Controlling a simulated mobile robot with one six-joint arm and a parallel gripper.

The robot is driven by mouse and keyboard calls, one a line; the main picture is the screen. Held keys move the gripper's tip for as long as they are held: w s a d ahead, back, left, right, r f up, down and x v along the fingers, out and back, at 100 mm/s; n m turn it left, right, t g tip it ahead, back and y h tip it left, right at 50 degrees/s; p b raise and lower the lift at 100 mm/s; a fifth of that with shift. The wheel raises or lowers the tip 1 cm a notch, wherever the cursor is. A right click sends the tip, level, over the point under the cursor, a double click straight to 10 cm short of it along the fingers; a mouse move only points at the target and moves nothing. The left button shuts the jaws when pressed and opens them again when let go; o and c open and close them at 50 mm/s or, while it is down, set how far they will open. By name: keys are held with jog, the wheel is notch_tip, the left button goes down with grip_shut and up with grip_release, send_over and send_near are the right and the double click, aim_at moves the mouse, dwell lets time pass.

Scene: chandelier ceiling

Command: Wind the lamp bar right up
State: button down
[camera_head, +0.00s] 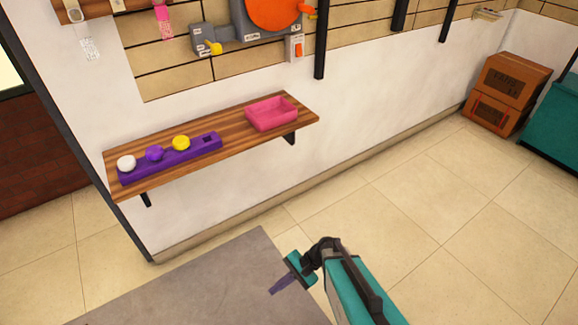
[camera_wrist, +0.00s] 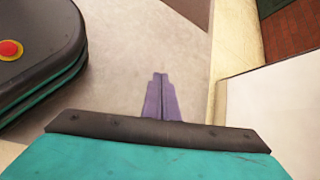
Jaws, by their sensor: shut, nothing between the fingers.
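A grey unit with a large orange disc (camera_head: 273,10) is mounted on the tan wall panel, cut off by the top edge of the head view. A smaller grey box with a yellow knob (camera_head: 214,47) sits at its left, and a small box with an orange switch (camera_head: 296,46) is below its right side. The lamp bar is not visible in either view. My gripper (camera_head: 272,291) is low over the grey floor mat, well away from the wall. Its purple fingers (camera_wrist: 160,76) are shut together and empty in the wrist view.
A wooden shelf (camera_head: 240,123) on the wall carries a purple holder (camera_head: 170,164) with white, purple and yellow round pieces, and a pink tray (camera_head: 272,112). Cardboard boxes (camera_head: 508,92) and a teal cabinet (camera_head: 556,112) stand at right. The tiled floor between is clear.

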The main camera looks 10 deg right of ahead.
jog(key=s+d+f+n+g+h, duration=0.1)
jog(key=s+d+f+n+h, duration=0.2)
jog(key=s+d, duration=0.4)
jog(key=s+d+f+n+g+h, duration=0.2)
jog(key=s+d+f+n+h, duration=0.1)
jog(key=s+d+n+h, duration=0.3)
jog(key=s+d, duration=0.2)
jog(key=d, duration=0.1)
jog(key=shift+s, duration=0.25)
jog(key=shift+a, duration=0.15)
